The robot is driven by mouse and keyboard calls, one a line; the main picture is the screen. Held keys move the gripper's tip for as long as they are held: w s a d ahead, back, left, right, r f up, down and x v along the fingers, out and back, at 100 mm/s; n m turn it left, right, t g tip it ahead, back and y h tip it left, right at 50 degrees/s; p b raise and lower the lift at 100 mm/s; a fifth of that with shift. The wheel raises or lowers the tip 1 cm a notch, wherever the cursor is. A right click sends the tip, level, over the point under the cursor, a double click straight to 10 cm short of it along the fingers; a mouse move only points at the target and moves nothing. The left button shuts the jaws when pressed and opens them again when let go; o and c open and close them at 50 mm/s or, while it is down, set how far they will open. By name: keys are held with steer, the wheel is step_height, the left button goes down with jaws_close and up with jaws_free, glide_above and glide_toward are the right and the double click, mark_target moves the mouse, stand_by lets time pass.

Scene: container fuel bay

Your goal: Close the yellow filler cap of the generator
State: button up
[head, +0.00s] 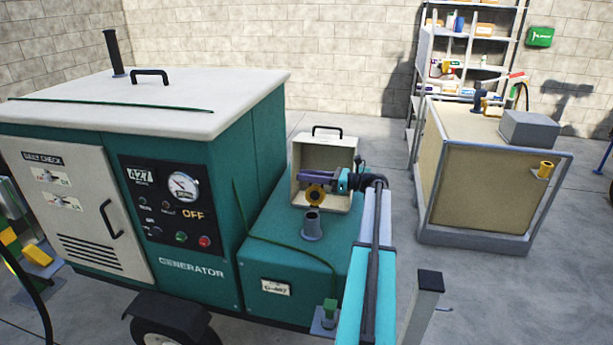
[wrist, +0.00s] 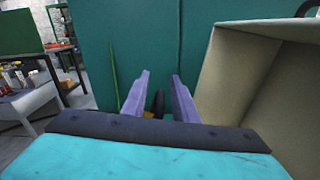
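The generator (head: 190,290) is a large teal machine with a light top. A grey filler neck (head: 312,228) rises from its lower teal deck, and its dark mouth shows at the top. The yellow filler cap (head: 316,196) stands tipped up behind and above the neck, off the mouth. My gripper (head: 304,175) is at the cap, its purple fingers just above and behind it in the head view. In the wrist view the fingers (wrist: 160,95) are apart, with a dark piece and a little yellow showing between them. Whether they touch the cap cannot be told.
An open beige box-like cover (head: 322,150) stands behind the neck and at the right of the wrist view. A thin green line (head: 290,248) crosses the deck.

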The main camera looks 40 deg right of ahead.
jaws_close()
